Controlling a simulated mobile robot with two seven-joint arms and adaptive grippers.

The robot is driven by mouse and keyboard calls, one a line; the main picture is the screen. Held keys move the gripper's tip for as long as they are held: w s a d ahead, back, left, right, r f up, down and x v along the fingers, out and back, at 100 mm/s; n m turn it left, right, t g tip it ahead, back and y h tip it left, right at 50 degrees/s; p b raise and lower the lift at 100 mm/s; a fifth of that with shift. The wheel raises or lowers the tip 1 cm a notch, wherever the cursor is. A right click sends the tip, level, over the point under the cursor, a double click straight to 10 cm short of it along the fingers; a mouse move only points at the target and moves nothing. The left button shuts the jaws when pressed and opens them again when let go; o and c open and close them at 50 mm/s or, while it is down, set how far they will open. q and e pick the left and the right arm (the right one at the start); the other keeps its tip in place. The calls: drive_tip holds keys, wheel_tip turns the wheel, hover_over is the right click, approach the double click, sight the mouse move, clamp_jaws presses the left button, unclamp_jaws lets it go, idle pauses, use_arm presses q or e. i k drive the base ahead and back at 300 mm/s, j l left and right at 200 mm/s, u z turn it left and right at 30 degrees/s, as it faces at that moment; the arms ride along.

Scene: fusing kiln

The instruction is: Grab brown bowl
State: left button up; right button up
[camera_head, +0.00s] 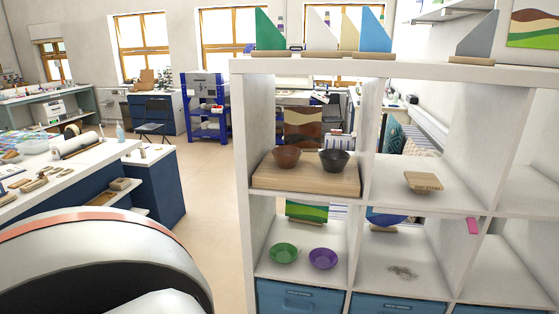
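The brown bowl (285,158) sits upright on a wooden board (305,184) in the upper left compartment of the white shelf unit (254,140). A black bowl (334,160) stands just to its right on the same board. Neither of my grippers is in view. A large rounded white part with an orange-red band fills the lower left of the picture.
A green bowl (284,253) and a purple bowl (322,258) are in the compartment below. Coloured glass pieces (374,30) stand on the shelf top. A workbench (70,175) is at the left. Open floor (205,170) lies between.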

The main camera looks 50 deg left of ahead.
sight(285, 157)
drive_tip(key=u, duration=1.45)
drive_tip(key=i+j+z, duration=0.1)
drive_tip(key=j+z, duration=0.15)
drive_tip(key=z, duration=0.2)
drive_tip(key=j+z, duration=0.25)
drive_tip(key=z, duration=0.25)
drive_tip(key=j+z, duration=0.3)
drive_tip(key=j, duration=0.7)
